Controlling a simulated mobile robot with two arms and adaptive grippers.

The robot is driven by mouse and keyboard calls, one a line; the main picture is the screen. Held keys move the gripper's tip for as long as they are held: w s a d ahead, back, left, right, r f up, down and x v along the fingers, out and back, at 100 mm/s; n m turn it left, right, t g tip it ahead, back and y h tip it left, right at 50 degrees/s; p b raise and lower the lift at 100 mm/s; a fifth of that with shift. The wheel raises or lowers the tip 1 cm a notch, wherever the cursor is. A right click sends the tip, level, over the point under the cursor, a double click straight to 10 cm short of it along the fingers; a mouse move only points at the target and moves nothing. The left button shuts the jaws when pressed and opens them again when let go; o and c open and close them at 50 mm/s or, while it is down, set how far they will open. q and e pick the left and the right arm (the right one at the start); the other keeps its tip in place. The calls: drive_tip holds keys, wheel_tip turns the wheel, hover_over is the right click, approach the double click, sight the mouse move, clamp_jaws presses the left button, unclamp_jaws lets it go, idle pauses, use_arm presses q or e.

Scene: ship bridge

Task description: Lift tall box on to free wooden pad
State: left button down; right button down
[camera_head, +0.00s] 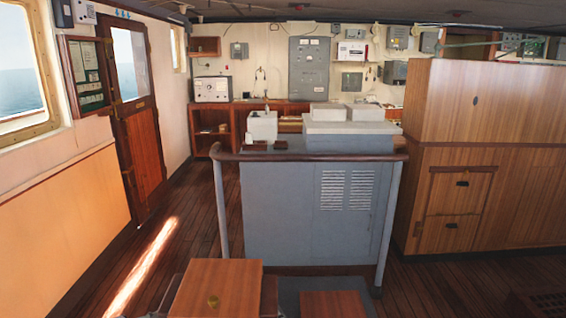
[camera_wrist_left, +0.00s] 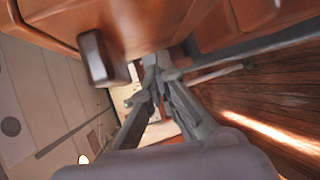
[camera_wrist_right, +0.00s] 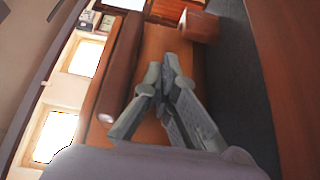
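A wooden box top with a small round brass fitting (camera_head: 217,285) shows at the bottom of the head view; its sides and base are mostly out of frame. A smaller, lower wooden surface (camera_head: 333,304) lies to its right, and I cannot tell whether it is a pad. In the left wrist view my left gripper (camera_wrist_left: 159,70) has its fingertips together, below an orange-brown wooden body (camera_wrist_left: 150,20) with a dark brown bar. In the right wrist view my right gripper (camera_wrist_right: 163,68) has its fingertips together in front of an orange wooden surface (camera_wrist_right: 155,45). Neither gripper shows in the head view.
A grey console (camera_head: 300,215) with a rounded wooden rail stands just ahead. A wooden cabinet (camera_head: 480,160) fills the right side. A wooden door (camera_head: 140,120) is in the left wall. Plank floor (camera_head: 175,225) is clear on the left of the console.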

use_arm(q)
drive_tip(key=s+a+r, duration=0.1)
drive_tip(key=s+a, duration=0.3)
drive_tip(key=s, duration=0.9)
drive_tip(key=shift+s+a+r, duration=0.15)
drive_tip(key=shift+s+r, duration=0.2)
drive_tip(key=shift+s, duration=0.05)
idle(0.6)
use_arm(e)
drive_tip(key=shift+f, duration=0.15)
idle(0.3)
drive_tip(key=shift+s+d+f, duration=0.1)
drive_tip(key=shift+s+d, duration=0.2)
drive_tip(key=shift+s, duration=0.05)
drive_tip(key=shift+w+d+v, duration=0.1)
drive_tip(key=shift+d+v, duration=0.1)
drive_tip(key=shift+v, duration=1.85)
drive_tip(key=shift+w+d+v, duration=0.1)
drive_tip(key=shift+d+v, duration=0.1)
drive_tip(key=shift+v, duration=1.9)
drive_tip(key=shift+s, duration=3.95)
